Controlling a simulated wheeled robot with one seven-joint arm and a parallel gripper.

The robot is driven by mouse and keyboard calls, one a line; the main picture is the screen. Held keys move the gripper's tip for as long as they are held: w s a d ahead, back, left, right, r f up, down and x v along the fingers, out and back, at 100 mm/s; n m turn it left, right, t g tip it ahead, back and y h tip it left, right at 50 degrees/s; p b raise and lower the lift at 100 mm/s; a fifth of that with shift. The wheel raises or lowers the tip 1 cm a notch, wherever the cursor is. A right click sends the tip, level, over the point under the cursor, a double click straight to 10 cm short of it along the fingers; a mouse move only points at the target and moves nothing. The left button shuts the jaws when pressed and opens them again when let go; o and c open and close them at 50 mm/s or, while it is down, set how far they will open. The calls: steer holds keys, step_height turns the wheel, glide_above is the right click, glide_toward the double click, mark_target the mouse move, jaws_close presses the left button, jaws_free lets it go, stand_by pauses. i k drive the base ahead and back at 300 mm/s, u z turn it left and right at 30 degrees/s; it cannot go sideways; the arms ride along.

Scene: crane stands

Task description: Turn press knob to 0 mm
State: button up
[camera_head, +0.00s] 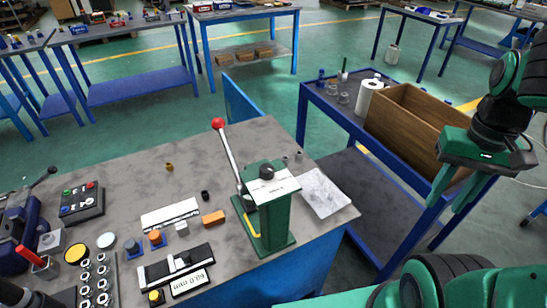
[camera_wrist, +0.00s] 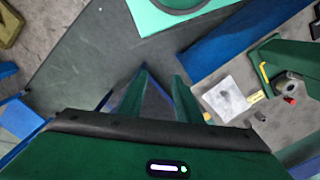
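The green press (camera_head: 276,222) stands at the right front part of the grey worktable, with a lever ending in a red ball (camera_head: 218,123) that leans up and to the left. A dark round knob (camera_head: 266,171) sits on its top beside a white label whose text is too small to read. In the wrist view the green press (camera_wrist: 268,60) is at the right edge. My gripper (camera_head: 450,202) is at the right of the head view, well apart from the press, above the blue cart side. Its fingers (camera_wrist: 163,85) are apart with nothing between them.
The worktable (camera_head: 120,190) holds a button box (camera_head: 82,203), an orange block (camera_head: 213,218), a caliper-like tool (camera_head: 178,263) and several small parts. A white sheet (camera_head: 320,193) lies right of the press. A wooden crate (camera_head: 415,120) and white roll (camera_head: 368,98) stand on the blue cart below my arm.

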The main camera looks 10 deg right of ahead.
mark_target(266, 170)
steer(key=z, duration=0.4)
steer(key=k, duration=1.55)
steer(key=u, duration=0.95)
steer(key=i, duration=1)
